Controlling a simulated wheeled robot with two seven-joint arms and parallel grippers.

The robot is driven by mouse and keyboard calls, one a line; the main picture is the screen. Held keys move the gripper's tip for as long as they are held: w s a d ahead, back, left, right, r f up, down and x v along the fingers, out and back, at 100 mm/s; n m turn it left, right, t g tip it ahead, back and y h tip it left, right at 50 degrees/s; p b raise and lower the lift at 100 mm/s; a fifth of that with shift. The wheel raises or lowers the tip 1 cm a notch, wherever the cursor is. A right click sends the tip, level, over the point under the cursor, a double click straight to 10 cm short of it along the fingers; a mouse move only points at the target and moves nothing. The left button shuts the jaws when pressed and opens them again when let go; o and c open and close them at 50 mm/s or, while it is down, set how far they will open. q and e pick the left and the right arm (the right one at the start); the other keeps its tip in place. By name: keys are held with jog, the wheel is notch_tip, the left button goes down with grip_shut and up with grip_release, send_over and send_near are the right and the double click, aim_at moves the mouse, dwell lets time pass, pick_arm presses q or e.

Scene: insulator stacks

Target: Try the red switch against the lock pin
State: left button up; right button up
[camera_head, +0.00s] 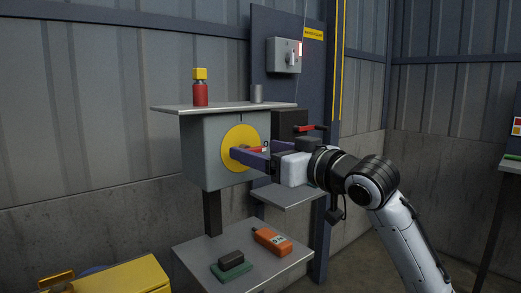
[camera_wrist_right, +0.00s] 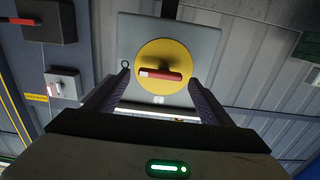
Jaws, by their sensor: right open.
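The red switch (camera_wrist_right: 160,74) is a red bar handle with a pale left end. It lies level across a round yellow plate (camera_wrist_right: 178,55) on a grey box (camera_head: 205,150). In the head view my right gripper (camera_head: 252,151) reaches it from the right and hides part of it. In the right wrist view the open fingers (camera_wrist_right: 160,80) point at the plate, one towards each end of the handle, with nothing held. A small dark ring (camera_wrist_right: 126,64) shows near the left fingertip; it may belong to the lock pin. My left gripper is not in view.
A shelf (camera_head: 170,108) above the box holds a red bottle with yellow cap (camera_head: 200,90) and a grey cylinder (camera_head: 257,93). A lower shelf (camera_head: 200,262) bears an orange device (camera_head: 272,241) and a dark block on green (camera_head: 231,265). A wall switch (camera_head: 285,55) is behind.

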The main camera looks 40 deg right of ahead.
jog(key=shift+w, duration=0.3)
jog(key=c, duration=1)
jog(key=shift+a+n+p, duration=0.1)
jog(key=shift+n+p, duration=0.45)
jog(key=shift+n, duration=0.25)
jog(key=shift+c, duration=0.2)
jog(key=o, duration=1)
jog(key=shift+o, duration=0.2)
jog(key=s+b, duration=0.1)
jog(key=s, duration=0.9)
jog(key=shift+s+d, duration=0.2)
jog(key=shift+d, duration=0.2)
